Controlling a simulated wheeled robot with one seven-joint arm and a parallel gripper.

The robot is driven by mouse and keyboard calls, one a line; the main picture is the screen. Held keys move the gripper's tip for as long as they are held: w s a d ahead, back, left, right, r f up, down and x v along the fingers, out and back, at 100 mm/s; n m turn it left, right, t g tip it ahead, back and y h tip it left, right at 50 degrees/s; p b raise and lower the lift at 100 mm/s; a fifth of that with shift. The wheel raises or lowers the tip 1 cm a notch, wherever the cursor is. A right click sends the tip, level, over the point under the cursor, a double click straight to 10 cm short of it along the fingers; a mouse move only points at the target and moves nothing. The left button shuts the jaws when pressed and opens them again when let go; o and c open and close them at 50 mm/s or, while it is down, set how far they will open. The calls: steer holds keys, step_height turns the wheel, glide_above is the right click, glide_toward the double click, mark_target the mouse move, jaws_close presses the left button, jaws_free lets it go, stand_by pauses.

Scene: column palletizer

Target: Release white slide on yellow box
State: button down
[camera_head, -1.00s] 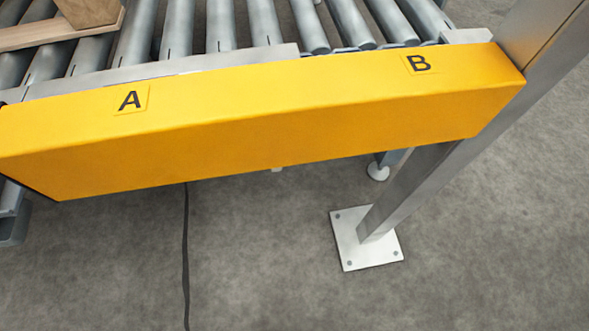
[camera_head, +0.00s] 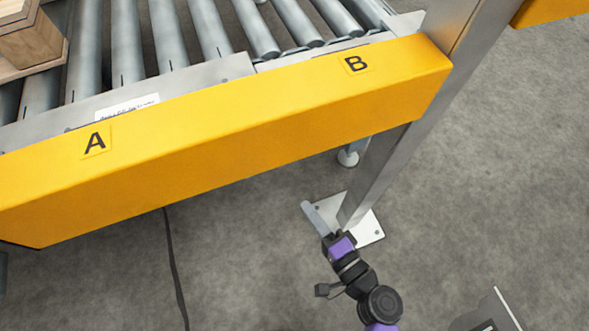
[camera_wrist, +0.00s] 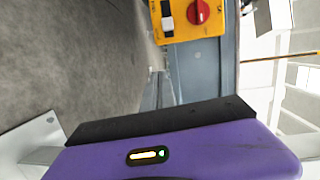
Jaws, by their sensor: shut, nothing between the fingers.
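A small yellow box (camera_wrist: 187,20) with a round red knob (camera_wrist: 198,12) shows at the top of the wrist view. A small white piece with dark ends, which may be the white slide (camera_wrist: 167,23), sits on its face left of the knob. My gripper (camera_head: 308,210) is in the head view at lower centre, in front of a post's foot. It is shut and holds nothing. Its purple and black body fills the bottom of the wrist view, apart from the yellow box. The small yellow box is not seen in the head view.
A long yellow beam (camera_head: 230,145) marked A and B runs along a roller conveyor (camera_head: 165,38). A wooden block (camera_head: 30,45) lies at upper left. A metal post (camera_head: 420,115) with a white foot plate (camera_head: 368,228) stands close to my gripper.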

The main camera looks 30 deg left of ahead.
steer(key=shift+w+a+r+y, duration=0.25)
steer(key=shift+a+r+y, duration=0.1)
steer(key=shift+a+r, duration=0.2)
steer(key=shift+w+a+r+y, duration=0.2)
steer(key=shift+a+r+y, duration=0.15)
steer(key=shift+a+r, duration=0.15)
steer(key=w+a+b, duration=0.1)
steer(key=a+b, duration=0.1)
steer(key=a, duration=0.9)
steer(key=shift+w+a+b, duration=0.2)
steer(key=shift+a+b, duration=0.05)
steer(key=shift+b, duration=0.1)
